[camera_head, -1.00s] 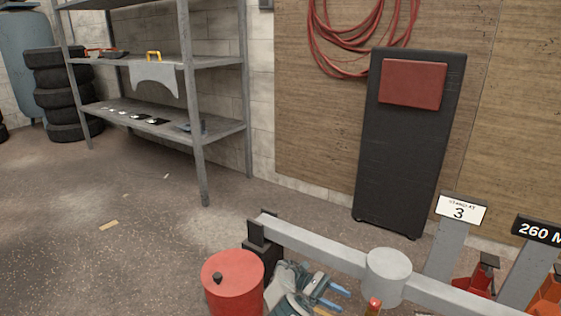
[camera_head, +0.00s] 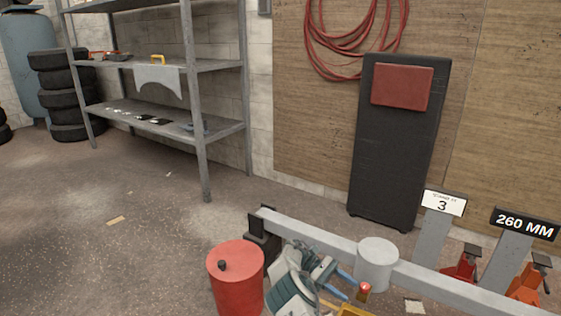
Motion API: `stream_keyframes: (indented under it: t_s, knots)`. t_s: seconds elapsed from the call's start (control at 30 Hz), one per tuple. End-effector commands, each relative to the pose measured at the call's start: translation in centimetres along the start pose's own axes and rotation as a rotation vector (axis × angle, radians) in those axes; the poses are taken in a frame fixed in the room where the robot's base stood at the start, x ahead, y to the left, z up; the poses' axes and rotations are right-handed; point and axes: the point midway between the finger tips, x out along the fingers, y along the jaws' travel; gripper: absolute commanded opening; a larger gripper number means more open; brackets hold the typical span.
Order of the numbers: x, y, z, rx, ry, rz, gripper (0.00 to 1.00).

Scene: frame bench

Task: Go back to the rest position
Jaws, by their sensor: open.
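My gripper (camera_head: 344,283) is at the bottom middle of the head view, with two blue-tipped fingers spread apart and nothing seen between them. The fingers point right, towards the grey beam (camera_head: 315,238) and the upright grey cylinder (camera_head: 377,264) on it. I cannot tell whether they touch the beam. The arm behind the gripper is partly cut off by the lower picture edge. A small red-topped piece (camera_head: 365,289) is just right of the fingertips.
A red drum (camera_head: 236,278) stands left of my gripper. Stands with signs "3" (camera_head: 443,204) and "260 MM" (camera_head: 526,223) are at right, with red (camera_head: 462,265) and orange (camera_head: 527,287) jack-like pieces. Open floor (camera_head: 130,230) lies left, before a metal shelf (camera_head: 205,145).

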Motion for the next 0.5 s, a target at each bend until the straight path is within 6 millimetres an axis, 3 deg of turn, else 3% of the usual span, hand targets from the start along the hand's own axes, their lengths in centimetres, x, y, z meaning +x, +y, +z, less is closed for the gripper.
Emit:
stream_keyframes:
  t_s: [0.03, 0.17, 0.5]
  knots:
    - [0.0, 0.4, 2.0, 0.01, 0.025, -0.017, 0.51]
    - [0.3, 1.4, 6.0, 0.042, 0.101, -0.061, 0.51]
    - [1.4, 2.3, 20.7, 0.167, 0.39, -0.217, 0.51]
